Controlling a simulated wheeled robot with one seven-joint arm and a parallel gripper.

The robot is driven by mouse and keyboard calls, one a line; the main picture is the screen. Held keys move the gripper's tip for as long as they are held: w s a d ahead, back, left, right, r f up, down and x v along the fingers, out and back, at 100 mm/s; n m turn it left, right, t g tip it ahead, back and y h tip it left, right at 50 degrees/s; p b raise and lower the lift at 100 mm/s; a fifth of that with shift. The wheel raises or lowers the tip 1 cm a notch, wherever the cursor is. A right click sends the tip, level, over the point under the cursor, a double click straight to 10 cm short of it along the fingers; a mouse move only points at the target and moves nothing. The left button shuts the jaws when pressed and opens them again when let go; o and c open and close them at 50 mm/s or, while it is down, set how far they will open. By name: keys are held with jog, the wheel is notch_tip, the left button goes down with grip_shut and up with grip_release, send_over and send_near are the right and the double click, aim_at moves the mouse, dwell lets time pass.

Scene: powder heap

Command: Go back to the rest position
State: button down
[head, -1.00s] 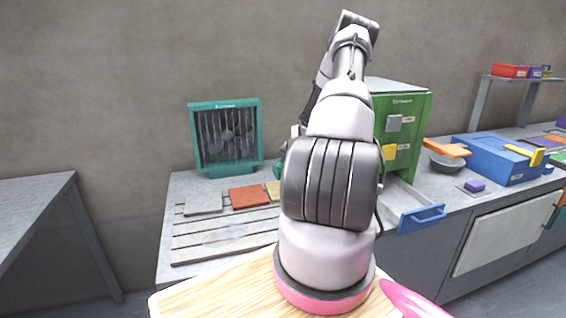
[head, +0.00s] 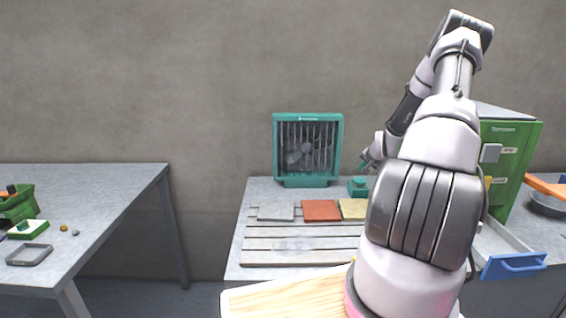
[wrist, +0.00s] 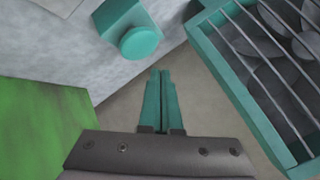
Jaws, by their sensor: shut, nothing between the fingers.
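My gripper (wrist: 161,76) shows in the wrist view with its two teal fingers together and nothing between them. In the head view my gripper (head: 365,164) is small and partly hidden by my arm, just above a teal block with a round button (head: 358,187). That button also shows in the wrist view (wrist: 139,42), ahead and left of the fingertips and apart from them. The teal fan (head: 307,150) stands at the back of the bench and fills the right side of the wrist view (wrist: 235,85).
A slatted rack (head: 290,244) on the bench has a grey, a red (head: 321,210) and a tan tile at its back. A green cabinet (head: 520,165) stands right, with an open blue-fronted drawer (head: 514,265) below. A separate table (head: 110,190) stands left, with floor between.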

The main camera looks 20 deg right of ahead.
jog(key=s+a+r+n+g, duration=0.1)
jog(key=s+a+r, duration=0.3)
jog(key=a+r, duration=0.4)
jog(key=s+a+r+n, duration=0.25)
jog(key=a+r, duration=0.25)
jog(key=r, duration=0.6)
jog(key=s+a+r+n+g, duration=0.1)
jog(key=s+a+r, duration=0.4)
jog(key=a+r, duration=0.3)
jog(key=s+a+r+y, duration=0.1)
jog(key=s+a+r, duration=0.2)
jog(key=s, duration=0.5)
jog(key=s+a+r+n+y, duration=0.1)
jog(key=s+a+r, duration=0.3)
jog(key=s, duration=0.5)
jog(key=s+a+r+n+y, duration=0.1)
jog(key=s+a+r, duration=0.3)
jog(key=s+a, duration=0.3)
jog(key=shift+s+y, duration=0.3)
jog(key=shift+s, duration=0.7)
